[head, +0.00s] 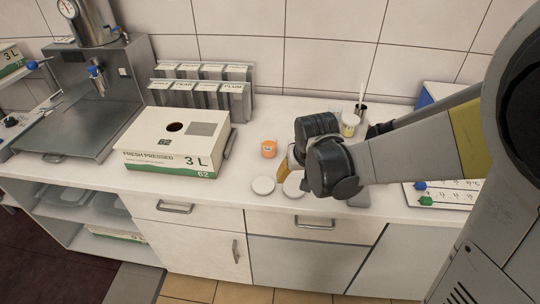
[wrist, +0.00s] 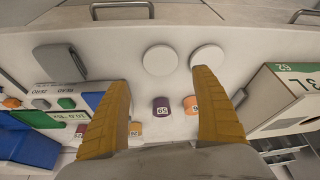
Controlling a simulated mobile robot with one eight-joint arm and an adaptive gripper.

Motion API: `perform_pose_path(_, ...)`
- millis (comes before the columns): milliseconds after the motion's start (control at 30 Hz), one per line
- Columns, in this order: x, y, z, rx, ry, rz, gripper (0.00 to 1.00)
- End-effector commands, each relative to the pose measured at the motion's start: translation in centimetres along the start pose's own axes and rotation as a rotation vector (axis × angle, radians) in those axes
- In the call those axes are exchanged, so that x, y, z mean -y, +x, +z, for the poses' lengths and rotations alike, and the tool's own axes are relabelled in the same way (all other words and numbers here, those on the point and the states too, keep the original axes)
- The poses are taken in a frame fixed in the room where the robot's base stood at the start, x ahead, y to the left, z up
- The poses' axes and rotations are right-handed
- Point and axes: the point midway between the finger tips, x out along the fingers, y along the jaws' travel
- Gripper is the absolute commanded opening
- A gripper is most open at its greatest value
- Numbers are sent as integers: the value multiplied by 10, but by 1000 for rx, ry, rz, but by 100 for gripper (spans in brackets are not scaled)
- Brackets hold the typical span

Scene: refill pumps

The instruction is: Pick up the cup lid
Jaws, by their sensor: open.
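Two flat, round white lids lie side by side on the white counter near its front edge: a left lid (head: 263,185) and a right lid (head: 294,185), partly covered by my gripper in the head view. In the wrist view they are the right-hand disc (wrist: 207,57) and the left-hand disc (wrist: 160,59). I cannot tell which is the cup lid. My gripper (wrist: 160,80) is open and empty, its yellow fingers spread above the counter. The left-hand disc shows beyond the gap between the fingertips. In the head view the fingers are mostly hidden behind the wrist.
A small orange tub (head: 268,149) stands behind the lids, and a purple-labelled tub (wrist: 162,106) shows between my fingers. A juice carton (head: 172,143) stands at left.

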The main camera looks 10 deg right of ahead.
Motion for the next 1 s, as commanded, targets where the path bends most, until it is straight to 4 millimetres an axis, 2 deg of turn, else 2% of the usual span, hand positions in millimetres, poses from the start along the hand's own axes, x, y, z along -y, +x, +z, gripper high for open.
perform_pose_path(33,0,11,0,1,1,0,76)
perform_pose_path(200,0,40,1,0,0,0,76)
perform_pose_path(467,1,58,0,0,0,0,76)
perform_pose_path(700,4,96,-1,0,0,0,76)
perform_pose_path(800,4,103,-2,0,0,0,76)
perform_pose_path(1000,4,102,-2,0,0,0,76)
